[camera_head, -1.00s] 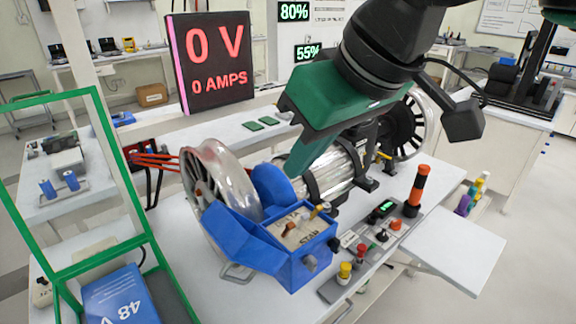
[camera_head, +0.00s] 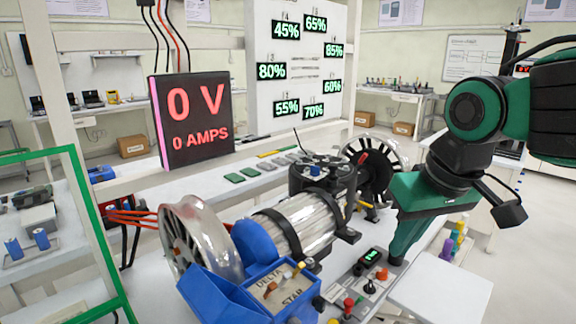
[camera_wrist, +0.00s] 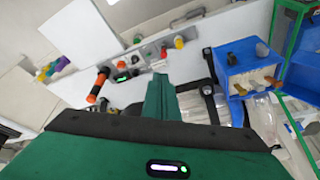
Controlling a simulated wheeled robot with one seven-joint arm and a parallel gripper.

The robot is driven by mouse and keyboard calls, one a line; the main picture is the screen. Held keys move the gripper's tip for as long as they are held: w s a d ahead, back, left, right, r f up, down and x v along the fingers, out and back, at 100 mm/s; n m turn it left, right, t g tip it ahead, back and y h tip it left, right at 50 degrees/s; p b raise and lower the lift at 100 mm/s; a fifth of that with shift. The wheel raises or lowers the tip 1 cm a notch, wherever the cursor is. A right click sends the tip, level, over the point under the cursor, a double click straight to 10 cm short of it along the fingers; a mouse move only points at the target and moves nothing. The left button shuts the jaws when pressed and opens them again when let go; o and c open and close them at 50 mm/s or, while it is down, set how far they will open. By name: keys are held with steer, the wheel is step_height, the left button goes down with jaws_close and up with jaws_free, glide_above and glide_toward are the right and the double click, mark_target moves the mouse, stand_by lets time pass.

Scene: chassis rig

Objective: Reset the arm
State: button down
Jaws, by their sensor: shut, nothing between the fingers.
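My gripper (camera_head: 398,258) is green and shut, with nothing held. In the head view its tip points down at the right of the motor rig, in front of part of the control panel. In the wrist view the closed fingers (camera_wrist: 160,92) point over the bench. The silver motor (camera_head: 298,224) lies on the bench with a blue terminal box (camera_head: 275,292) marked DELTA and STAR at its near end.
A control panel (camera_head: 352,290) with knobs and a small display lies right of the motor. An orange-and-black handle (camera_wrist: 97,85) stands near it. A dark screen (camera_head: 192,120) reads 0 V and 0 AMPS. A green frame (camera_head: 95,225) stands at left.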

steer(key=s+d+f+m+g, duration=0.1)
steer(key=s+d+f+m, duration=0.2)
steer(key=d, duration=0.4)
steer(key=s+d+f+m+g, duration=0.1)
steer(key=s+d+f+m, duration=0.2)
steer(key=s+d+f, duration=0.3)
steer(key=s+d+f+m+g+h, duration=0.1)
steer(key=s+d+f+m, duration=0.2)
steer(key=d, duration=0.5)
steer(key=shift+s+d+f+g, duration=0.3)
steer(key=shift+s+f+g, duration=0.1)
steer(key=shift+s+f, duration=0.4)
steer(key=shift+s+r, duration=0.1)
